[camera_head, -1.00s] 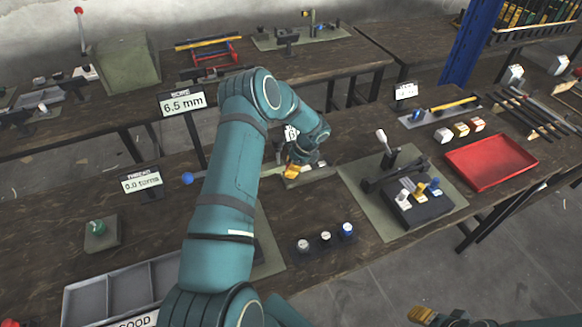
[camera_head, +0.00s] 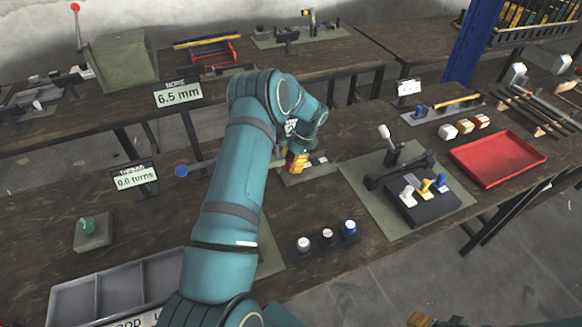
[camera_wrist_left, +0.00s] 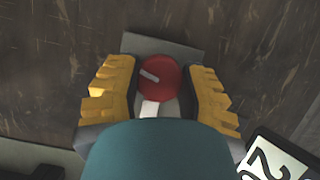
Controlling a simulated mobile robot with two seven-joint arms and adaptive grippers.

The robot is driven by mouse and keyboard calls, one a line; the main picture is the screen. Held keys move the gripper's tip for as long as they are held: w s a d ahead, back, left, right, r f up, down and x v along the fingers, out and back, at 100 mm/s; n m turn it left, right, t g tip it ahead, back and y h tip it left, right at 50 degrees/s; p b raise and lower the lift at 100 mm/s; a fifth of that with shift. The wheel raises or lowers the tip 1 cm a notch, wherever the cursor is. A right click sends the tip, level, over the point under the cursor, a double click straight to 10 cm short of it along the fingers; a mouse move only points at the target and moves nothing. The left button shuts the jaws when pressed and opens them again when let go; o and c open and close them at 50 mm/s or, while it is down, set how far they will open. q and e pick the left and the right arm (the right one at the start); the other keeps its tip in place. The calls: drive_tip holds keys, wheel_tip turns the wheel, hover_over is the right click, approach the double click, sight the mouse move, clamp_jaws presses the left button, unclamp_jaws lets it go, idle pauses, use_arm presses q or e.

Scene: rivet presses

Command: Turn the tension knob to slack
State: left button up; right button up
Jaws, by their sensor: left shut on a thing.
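A round red knob (camera_wrist_left: 162,84) with a white pointer line sits on a small grey plate (camera_wrist_left: 190,54) in the left wrist view. Its pointer slants to the upper left; a white mark (camera_wrist_left: 151,108) lies below the knob on the plate. My left gripper (camera_wrist_left: 162,88) has its orange fingers on both sides of the knob and is shut on it. In the head view the left gripper (camera_head: 297,161) is down at the grey plate (camera_head: 318,165), and hides the knob. My right gripper (camera_head: 436,319) is cut off at the bottom edge.
A display card (camera_wrist_left: 272,160) stands close at lower right in the wrist view. In the head view, a green knob on a block (camera_head: 88,227), a grey tray (camera_head: 75,306), small round pieces (camera_head: 304,244), a lever press (camera_head: 393,155) and a red tray (camera_head: 497,157) surround the arm.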

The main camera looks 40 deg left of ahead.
use_arm(q)
drive_tip(key=shift+s+f+n+g+h+b, duration=0.15)
drive_tip(key=shift+n+h+b, duration=0.15)
drive_tip(key=shift+n, duration=0.5)
drive_tip(key=shift+w+n+g+h+b, duration=0.15)
drive_tip(key=shift+n+h+b, duration=0.15)
drive_tip(key=shift+n, duration=0.5)
drive_tip(key=shift+s, duration=0.1)
drive_tip(key=o, duration=1.2)
drive_tip(key=v, duration=1.2)
drive_tip(key=shift+s, duration=0.1)
